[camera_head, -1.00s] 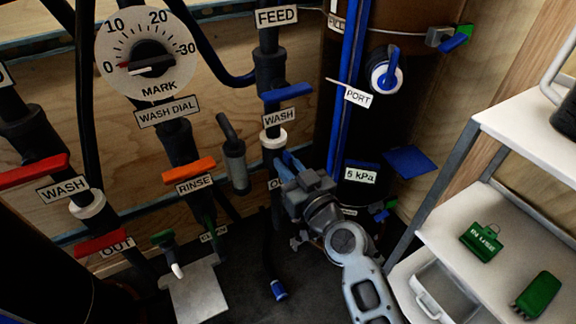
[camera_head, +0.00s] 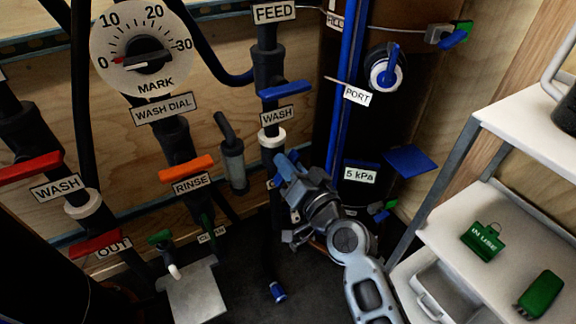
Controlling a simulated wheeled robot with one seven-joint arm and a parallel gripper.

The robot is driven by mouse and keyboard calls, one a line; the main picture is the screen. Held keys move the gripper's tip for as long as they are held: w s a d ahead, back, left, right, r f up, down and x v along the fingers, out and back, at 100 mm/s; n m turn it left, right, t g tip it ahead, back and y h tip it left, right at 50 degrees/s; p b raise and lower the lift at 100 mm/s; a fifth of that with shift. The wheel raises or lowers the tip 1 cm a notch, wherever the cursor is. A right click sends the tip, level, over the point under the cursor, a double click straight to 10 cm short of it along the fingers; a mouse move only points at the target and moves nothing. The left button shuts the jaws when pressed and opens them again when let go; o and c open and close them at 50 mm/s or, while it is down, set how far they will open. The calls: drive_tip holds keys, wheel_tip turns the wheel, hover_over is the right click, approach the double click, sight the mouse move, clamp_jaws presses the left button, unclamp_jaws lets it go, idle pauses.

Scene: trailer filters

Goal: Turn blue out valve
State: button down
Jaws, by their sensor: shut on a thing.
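The blue out valve handle (camera_head: 286,163) shows low on the pipe under the blue wash valve, partly hidden by my gripper. The label beside it is mostly hidden behind my gripper. My gripper (camera_head: 284,170) reaches in from the lower right and is shut on this blue handle. The fingertips overlap the handle, so its exact angle is hard to tell.
Above is the blue wash valve (camera_head: 285,90) with its WASH label (camera_head: 277,116). To the left are the orange rinse valve (camera_head: 187,168) and the red out valve (camera_head: 96,244). A dark cylinder (camera_head: 385,130) and white shelves (camera_head: 455,235) stand right.

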drive_tip(key=m, duration=0.5)
drive_tip(key=shift+d+f+m, duration=0.15)
drive_tip(key=shift+m, duration=0.25)
drive_tip(key=m, duration=0.3)
drive_tip(key=m+p, duration=0.1)
drive_tip(key=m, duration=0.1)
drive_tip(key=shift+w+f, duration=0.1)
drive_tip(key=shift+f, duration=0.15)
drive_tip(key=shift+d, duration=0.1)
drive_tip(key=c, duration=1.2)
unclamp_jaws()
drive_tip(key=shift+o, duration=0.2)
drive_tip(key=v, duration=0.7)
drive_tip(key=shift+s+d, duration=0.2)
drive_tip(key=shift+s, duration=0.15)
